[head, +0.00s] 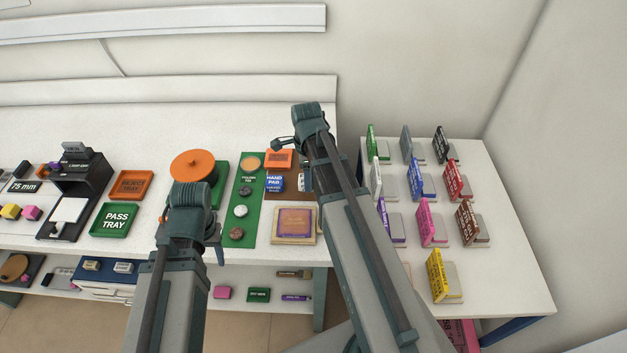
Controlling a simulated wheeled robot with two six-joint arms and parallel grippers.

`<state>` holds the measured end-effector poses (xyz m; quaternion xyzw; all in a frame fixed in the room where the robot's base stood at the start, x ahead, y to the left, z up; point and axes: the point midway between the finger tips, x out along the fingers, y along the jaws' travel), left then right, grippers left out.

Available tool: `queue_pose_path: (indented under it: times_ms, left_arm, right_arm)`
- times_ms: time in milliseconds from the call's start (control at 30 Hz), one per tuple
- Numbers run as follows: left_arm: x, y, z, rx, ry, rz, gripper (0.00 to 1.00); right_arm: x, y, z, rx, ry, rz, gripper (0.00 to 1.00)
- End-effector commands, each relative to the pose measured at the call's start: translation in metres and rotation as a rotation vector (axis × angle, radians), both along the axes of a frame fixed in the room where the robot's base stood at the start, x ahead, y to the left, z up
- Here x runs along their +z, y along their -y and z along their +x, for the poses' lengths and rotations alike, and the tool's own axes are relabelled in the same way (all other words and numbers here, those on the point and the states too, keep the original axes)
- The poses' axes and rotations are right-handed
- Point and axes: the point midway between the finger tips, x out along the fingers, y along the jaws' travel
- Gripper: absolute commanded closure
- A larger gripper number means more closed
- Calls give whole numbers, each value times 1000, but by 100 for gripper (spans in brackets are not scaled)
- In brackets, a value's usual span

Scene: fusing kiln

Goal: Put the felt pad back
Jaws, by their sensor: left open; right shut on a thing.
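I cannot pick out the felt pad for certain. A green mat (250,207) holds a tan round piece (250,163) beside a small label, then grey discs (241,196) and a brown disc (236,233). A blue hand pad block (274,184) lies right of the mat. My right gripper (284,143) is above the bench's back area, near an orange tray (279,159). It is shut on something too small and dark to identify. My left gripper (189,238) is open, low over the bench's front edge, its fingers mostly hidden by its wrist.
An orange lidded round pot (194,164), a green pass tray (114,220) and an orange tray (131,185) stand left. A framed board (294,238) lies front right. A side table (509,279) holds several coloured upright cards. My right arm hides the bench's right edge.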

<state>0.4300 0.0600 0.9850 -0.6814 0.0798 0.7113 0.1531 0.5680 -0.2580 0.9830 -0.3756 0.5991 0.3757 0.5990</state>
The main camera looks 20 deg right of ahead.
Motion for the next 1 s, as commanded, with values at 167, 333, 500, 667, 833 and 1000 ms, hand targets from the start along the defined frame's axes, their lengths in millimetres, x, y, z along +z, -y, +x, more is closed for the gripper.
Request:
queue_pose_path:
  times_ms: [167,333,500,667,833,1000]
  left_arm:
    - [-2,0,0,0,0,0,50]
    - [-2,0,0,0,0,0,50]
    - [-3,0,0,0,0,0,50]
    - [-28,0,0,1,0,0,50]
    - [-41,0,0,1,0,0,50]
    - [-38,0,0,1,0,0,50]
  right_arm:
    - [-2,14,10,0,0,0,89]
    - [-2,15,10,1,0,0,89]
    - [-3,26,19,0,0,0,89]
    - [-28,25,17,2,0,0,89]
    - [-41,25,17,2,0,0,89]
    - [-38,25,17,1,0,0,89]
